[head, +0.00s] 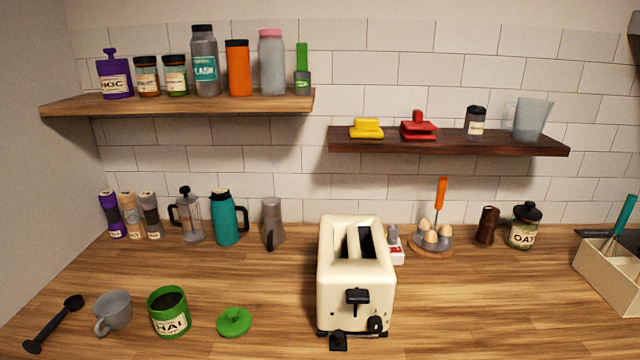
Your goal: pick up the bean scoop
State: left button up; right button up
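A black scoop (54,324) with a long handle lies on the wooden counter at the far left front. Its small bowl points up and to the right, and its handle end points to the lower left. It looks like the bean scoop. Neither of my grippers is in the head view.
A grey cup (113,311) stands right of the scoop, then an open green tin (170,316) and its green lid (234,321). A cream toaster (356,285) stands mid-counter. Jars stand along the wall, under two shelves.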

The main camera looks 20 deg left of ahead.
aim_at(73, 303)
jog(key=u, duration=2.05)
